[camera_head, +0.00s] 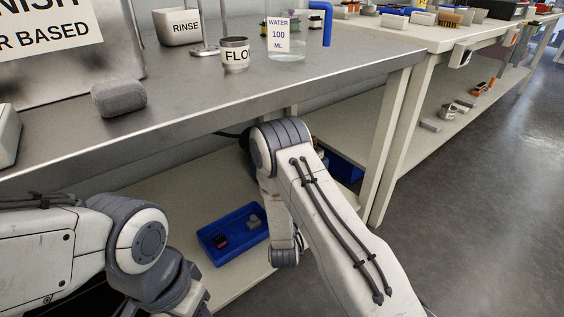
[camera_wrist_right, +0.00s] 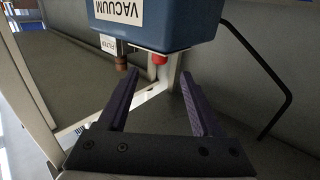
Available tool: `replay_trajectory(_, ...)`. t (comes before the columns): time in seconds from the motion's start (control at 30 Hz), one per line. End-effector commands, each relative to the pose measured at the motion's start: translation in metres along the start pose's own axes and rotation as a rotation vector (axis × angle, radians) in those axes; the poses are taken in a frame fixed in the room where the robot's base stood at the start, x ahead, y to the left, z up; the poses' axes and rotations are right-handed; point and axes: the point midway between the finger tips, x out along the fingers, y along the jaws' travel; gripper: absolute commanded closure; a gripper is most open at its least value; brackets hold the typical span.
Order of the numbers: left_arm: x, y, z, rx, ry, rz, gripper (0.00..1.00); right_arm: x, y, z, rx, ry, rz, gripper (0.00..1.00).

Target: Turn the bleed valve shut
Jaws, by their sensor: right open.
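In the right wrist view a blue box labelled VACUUM (camera_wrist_right: 165,20) is at the top. A small red knob (camera_wrist_right: 159,58) sticks out of its underside. A brown cylindrical fitting (camera_wrist_right: 121,62) hangs beside a tag reading FILTER (camera_wrist_right: 108,43). No label marks either as the bleed valve, so I cannot tell which it is. My right gripper (camera_wrist_right: 160,76) is open, its two purple fingers spread on either side of the red knob's line. The red knob shows just beyond the fingertips, with nothing between the fingers. In the head view the right gripper is hidden, and my left gripper is outside the picture.
In the head view a steel bench (camera_head: 200,98) carries a RINSE bowl (camera_head: 180,27), a FLO cup (camera_head: 235,55), a WATER beaker (camera_head: 286,45) and a grey block (camera_head: 118,97). A blue tray (camera_head: 222,228) with small parts sits on the lower shelf. A black bent rod (camera_wrist_right: 287,92) is right of the fingers.

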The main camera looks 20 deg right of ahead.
Motion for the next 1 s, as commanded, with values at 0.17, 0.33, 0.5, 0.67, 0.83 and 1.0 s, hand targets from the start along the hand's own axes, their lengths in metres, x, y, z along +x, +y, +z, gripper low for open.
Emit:
replay_trajectory(0.17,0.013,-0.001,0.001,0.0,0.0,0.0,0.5,0.025,0.001,0.002,0.003,0.005,0.004,0.33)
replay_trajectory(0.33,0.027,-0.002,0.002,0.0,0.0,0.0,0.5,0.058,0.001,0.003,0.003,0.005,0.002,0.33)
replay_trajectory(0.5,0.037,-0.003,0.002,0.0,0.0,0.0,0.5,0.085,0.001,0.003,0.001,0.002,0.001,0.33)
replay_trajectory(0.67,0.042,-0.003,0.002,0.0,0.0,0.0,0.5,0.099,0.001,0.001,0.001,0.002,0.001,0.33)
replay_trajectory(0.83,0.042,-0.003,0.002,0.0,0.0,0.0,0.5,0.102,0.0,0.0,0.0,-0.001,0.0,0.33)
replay_trajectory(1.0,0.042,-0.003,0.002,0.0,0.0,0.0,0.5,0.102,0.0,0.0,0.0,-0.001,0.0,0.37)
